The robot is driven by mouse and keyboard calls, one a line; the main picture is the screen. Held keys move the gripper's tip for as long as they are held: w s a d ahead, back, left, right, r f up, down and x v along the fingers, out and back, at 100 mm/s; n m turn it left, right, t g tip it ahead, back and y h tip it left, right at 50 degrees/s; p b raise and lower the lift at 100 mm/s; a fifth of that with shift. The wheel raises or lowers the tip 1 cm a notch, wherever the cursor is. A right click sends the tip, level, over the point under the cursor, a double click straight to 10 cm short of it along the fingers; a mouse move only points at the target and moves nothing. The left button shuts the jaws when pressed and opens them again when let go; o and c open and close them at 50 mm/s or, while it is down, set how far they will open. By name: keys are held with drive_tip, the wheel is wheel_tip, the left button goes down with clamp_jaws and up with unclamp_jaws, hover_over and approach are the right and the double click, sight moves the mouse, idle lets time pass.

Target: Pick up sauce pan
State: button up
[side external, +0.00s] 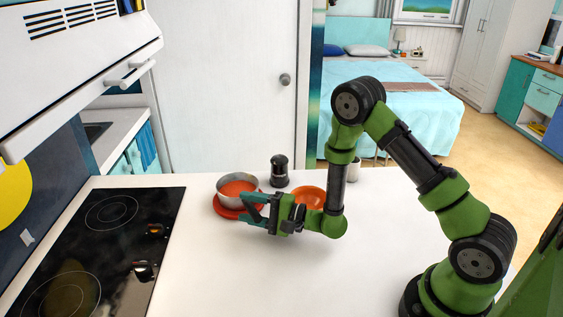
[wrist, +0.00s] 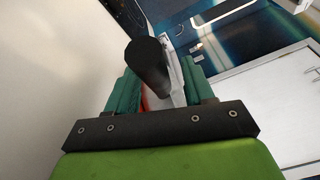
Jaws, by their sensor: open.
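The sauce pan (side external: 224,193) is a metal pan with an orange-red inside. It sits on or over a red round piece (side external: 224,210) on the white counter, beyond the stove. My gripper (side external: 246,208) is low over the counter at the pan's near right side. Its teal fingers are open. In the wrist view a dark rounded bar, apparently the pan's handle (wrist: 148,62), stands between the spread fingers (wrist: 160,82). I cannot tell whether either finger touches it. The gripper hides part of the pan's near side and of the red piece.
An orange bowl (side external: 308,193) stands just right of my gripper. A dark jar (side external: 279,169) stands behind, and a pale cup (side external: 355,172) is partly hidden behind my arm. The black stove top (side external: 120,235) is at left. The front of the counter (side external: 240,285) is clear.

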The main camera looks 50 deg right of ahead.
clamp_jaws()
idle(0.3)
drive_tip(key=shift+r, duration=0.2)
